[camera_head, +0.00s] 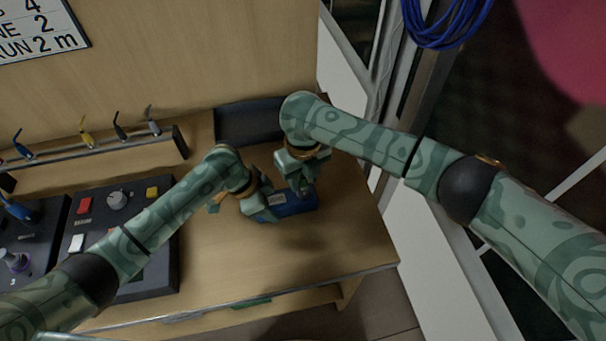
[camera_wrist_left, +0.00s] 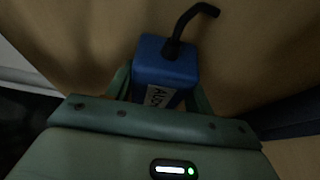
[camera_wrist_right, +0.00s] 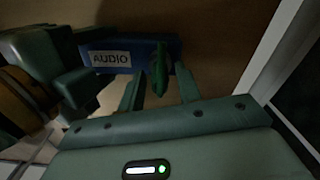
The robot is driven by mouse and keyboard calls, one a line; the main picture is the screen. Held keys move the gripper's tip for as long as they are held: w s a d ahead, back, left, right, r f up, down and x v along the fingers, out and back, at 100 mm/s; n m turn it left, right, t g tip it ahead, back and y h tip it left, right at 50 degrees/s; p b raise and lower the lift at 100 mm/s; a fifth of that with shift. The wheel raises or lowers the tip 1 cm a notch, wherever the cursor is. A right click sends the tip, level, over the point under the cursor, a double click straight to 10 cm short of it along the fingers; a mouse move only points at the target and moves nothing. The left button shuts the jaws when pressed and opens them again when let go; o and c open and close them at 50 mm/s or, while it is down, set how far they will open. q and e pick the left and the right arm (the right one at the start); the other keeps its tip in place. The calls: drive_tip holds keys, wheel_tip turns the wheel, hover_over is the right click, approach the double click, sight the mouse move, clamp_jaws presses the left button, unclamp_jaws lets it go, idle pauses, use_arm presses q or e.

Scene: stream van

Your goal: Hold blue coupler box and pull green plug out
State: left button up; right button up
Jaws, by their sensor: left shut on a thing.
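The blue coupler box (camera_head: 292,206) lies on the wooden desk near its right end. My left gripper (camera_head: 262,206) is shut on the box from the left; in the left wrist view the box (camera_wrist_left: 160,68) sits between its fingers, with a black bent cable (camera_wrist_left: 180,35) on it. The green plug (camera_wrist_right: 160,70) shows in the right wrist view, at the box's near side, partly over the box beside the white AUDIO label (camera_wrist_right: 110,58). My right gripper (camera_wrist_right: 160,90) is open, with a finger on each side of the plug and gaps between. In the head view the right gripper (camera_head: 303,186) hides the plug.
A black control panel (camera_head: 150,262) stands on the desk at left. Behind it is a rack (camera_head: 100,153) with several coloured plugs. A dark panel (camera_head: 248,122) stands at the back. The desk's front right is clear. Coiled blue cable (camera_head: 445,35) hangs at upper right.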

clamp_jaws()
drive_tip(key=shift+r, duration=0.3)
drive_tip(key=shift+r, duration=1.15)
drive_tip(key=shift+r, duration=0.1)
drive_tip(key=shift+r, duration=1.5)
use_arm(q)
drive_tip(key=o, duration=1.2)
drive_tip(key=shift+o, duration=0.2)
